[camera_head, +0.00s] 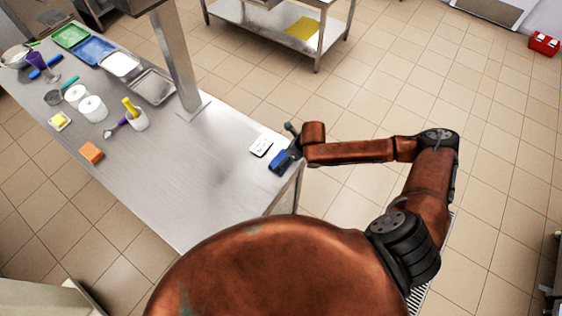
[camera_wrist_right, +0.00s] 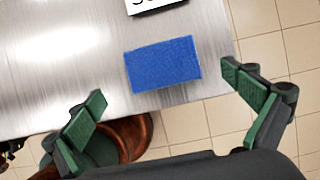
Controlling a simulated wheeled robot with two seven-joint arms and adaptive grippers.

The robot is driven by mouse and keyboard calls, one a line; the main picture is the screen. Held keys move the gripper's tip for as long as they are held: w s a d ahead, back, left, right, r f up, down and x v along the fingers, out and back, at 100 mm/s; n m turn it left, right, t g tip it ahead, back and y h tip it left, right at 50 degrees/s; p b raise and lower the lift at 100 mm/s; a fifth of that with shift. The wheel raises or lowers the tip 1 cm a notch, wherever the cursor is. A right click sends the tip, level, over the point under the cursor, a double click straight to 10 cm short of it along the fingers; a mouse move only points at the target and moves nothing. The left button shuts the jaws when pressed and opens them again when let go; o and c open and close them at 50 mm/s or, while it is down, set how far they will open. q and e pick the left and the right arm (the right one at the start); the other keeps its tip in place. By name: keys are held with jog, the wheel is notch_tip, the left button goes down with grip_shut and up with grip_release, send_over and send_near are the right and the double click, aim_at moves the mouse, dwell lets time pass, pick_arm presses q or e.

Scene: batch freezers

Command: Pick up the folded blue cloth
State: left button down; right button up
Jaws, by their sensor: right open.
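The folded blue cloth (camera_head: 279,161) lies flat near the right corner of the steel table, partly covered by my right gripper in the head view. In the right wrist view the cloth (camera_wrist_right: 163,62) is a plain blue rectangle lying near the table edge. My right gripper (camera_head: 292,148) is above the table's right end, close to the cloth. In the wrist view its green-padded fingers (camera_wrist_right: 164,86) are spread wide, one on each side of the cloth, with nothing between them in grip. My left gripper is not in view.
A white card (camera_head: 261,147) with dark marks lies beside the cloth. A steel post (camera_head: 178,60) rises from the table. An orange sponge (camera_head: 91,152), a white container (camera_head: 136,120) and several trays stand at left. The table's middle is clear.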

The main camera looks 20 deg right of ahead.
jog(key=shift+p+x, duration=0.55)
jog(key=shift+x, duration=1.85)
jog(key=shift+c, duration=0.4)
jog(key=c, duration=1.2)
